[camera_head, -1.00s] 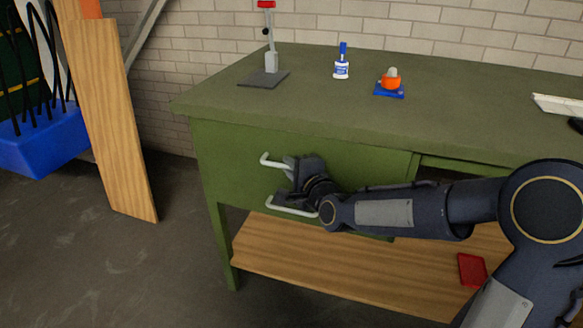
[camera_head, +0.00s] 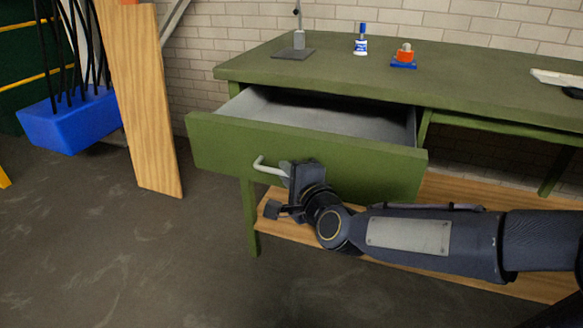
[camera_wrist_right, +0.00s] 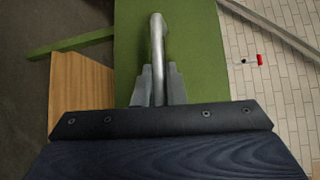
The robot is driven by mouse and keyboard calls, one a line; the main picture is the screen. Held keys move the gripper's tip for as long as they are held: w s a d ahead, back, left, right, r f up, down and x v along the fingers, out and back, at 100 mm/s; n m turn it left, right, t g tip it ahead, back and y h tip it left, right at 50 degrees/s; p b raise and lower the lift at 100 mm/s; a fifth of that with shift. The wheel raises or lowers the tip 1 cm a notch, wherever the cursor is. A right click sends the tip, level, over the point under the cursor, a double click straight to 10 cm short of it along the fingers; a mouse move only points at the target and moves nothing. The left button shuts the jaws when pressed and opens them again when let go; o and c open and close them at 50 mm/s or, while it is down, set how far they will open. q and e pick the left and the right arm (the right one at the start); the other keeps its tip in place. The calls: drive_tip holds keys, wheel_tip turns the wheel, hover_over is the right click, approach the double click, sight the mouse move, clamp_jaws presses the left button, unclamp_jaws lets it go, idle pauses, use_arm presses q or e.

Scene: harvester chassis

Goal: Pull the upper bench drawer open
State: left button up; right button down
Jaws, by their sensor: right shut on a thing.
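The green upper drawer (camera_head: 225,146) of the bench (camera_head: 330,68) stands pulled well out, and its grey empty-looking inside shows behind the front panel. A pale bar handle (camera_head: 262,166) is on the drawer front. My right gripper (camera_head: 287,170) is at this handle, with its arm coming from the right. In the right wrist view the fingers (camera_wrist_right: 157,88) are closed on either side of the handle (camera_wrist_right: 157,45), against the green drawer front (camera_wrist_right: 200,60). Part of the handle is hidden behind the gripper. My left gripper is not in view.
On the bench top are a grey stand (camera_head: 297,50), a blue-and-white bottle (camera_head: 361,42) and an orange item on a blue base (camera_head: 404,56). A wooden shelf (camera_head: 470,200) lies below. A leaning plank (camera_head: 143,100) and blue bin (camera_head: 70,122) stand left. Floor at front left is clear.

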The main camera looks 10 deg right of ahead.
drive_tip(key=shift+s+a, duration=0.2)
drive_tip(key=shift+s, duration=0.15)
drive_tip(key=c, duration=1.5)
unclamp_jaws()
drive_tip(key=p+v, duration=0.1)
drive_tip(key=v, duration=0.6)
drive_tip(key=shift+s, duration=0.35)
drive_tip(key=shift+d, duration=0.1)
